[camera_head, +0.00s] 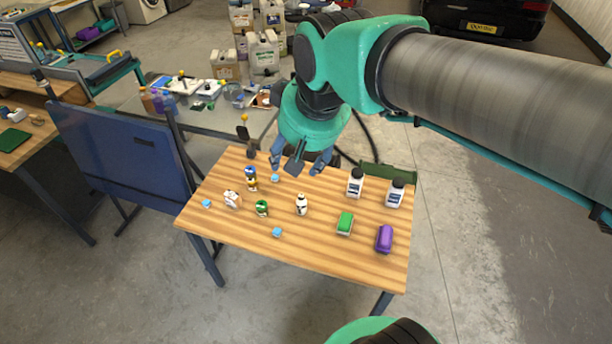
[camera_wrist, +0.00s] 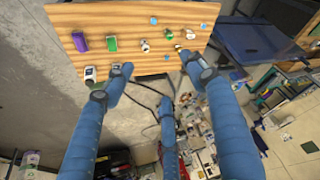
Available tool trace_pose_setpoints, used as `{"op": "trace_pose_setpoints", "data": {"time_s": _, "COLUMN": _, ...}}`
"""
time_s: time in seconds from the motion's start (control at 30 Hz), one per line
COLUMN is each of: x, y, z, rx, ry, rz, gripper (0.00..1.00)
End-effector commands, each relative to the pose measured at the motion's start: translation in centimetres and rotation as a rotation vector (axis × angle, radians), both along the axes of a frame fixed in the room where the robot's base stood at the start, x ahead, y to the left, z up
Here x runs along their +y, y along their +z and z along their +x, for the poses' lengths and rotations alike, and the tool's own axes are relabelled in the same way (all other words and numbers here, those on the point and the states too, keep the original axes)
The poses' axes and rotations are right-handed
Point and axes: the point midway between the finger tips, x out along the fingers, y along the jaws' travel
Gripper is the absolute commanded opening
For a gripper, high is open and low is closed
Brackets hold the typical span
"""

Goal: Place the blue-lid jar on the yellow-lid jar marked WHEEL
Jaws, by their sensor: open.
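A small jar-like item (camera_head: 250,178) with a blue top and yellow and dark bands stands at the table's far left part. I cannot tell whether it is one jar or a blue-lid jar stacked on a yellow-lid one, and WHEEL cannot be read. My gripper (camera_head: 298,164) is open and empty above the table's far edge, to the right of this item. In the wrist view my gripper's blue fingers (camera_wrist: 150,82) are spread, with nothing between them. A yellow and dark item (camera_wrist: 178,47) shows there, partly hidden near the right finger's tip.
The wooden table (camera_head: 325,257) also holds a green-topped jar (camera_head: 262,208), white items (camera_head: 232,199) and (camera_head: 301,204), two dark-capped bottles (camera_head: 355,183), a green block (camera_head: 344,223), a purple block (camera_head: 384,239) and small light-blue pieces (camera_head: 277,232). A blue panel (camera_head: 120,150) stands left. The front edge is clear.

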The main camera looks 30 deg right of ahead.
Motion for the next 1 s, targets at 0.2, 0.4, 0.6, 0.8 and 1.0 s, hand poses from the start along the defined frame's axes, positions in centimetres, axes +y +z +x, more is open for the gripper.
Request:
{"op": "trace_pose_setpoints", "data": {"time_s": 0.2, "x": 0.1, "y": -1.2, "z": -5.0, "rx": -0.038, "ry": 0.000, "rz": 0.001, "gripper": 0.56}}
{"op": "trace_pose_setpoints", "data": {"time_s": 0.4, "x": 0.1, "y": -2.3, "z": -7.9, "rx": -0.059, "ry": 0.000, "rz": 0.001, "gripper": 0.56}}
{"op": "trace_pose_setpoints", "data": {"time_s": 0.6, "x": 0.1, "y": -2.8, "z": -8.9, "rx": -0.066, "ry": 0.000, "rz": 0.001, "gripper": 0.56}}
{"op": "trace_pose_setpoints", "data": {"time_s": 0.8, "x": 0.1, "y": -2.9, "z": -8.9, "rx": -0.067, "ry": 0.000, "rz": 0.001, "gripper": 0.56}}
{"op": "trace_pose_setpoints", "data": {"time_s": 1.0, "x": 0.1, "y": -3.1, "z": -8.9, "rx": -0.067, "ry": 0.000, "rz": 0.001, "gripper": 0.56}}
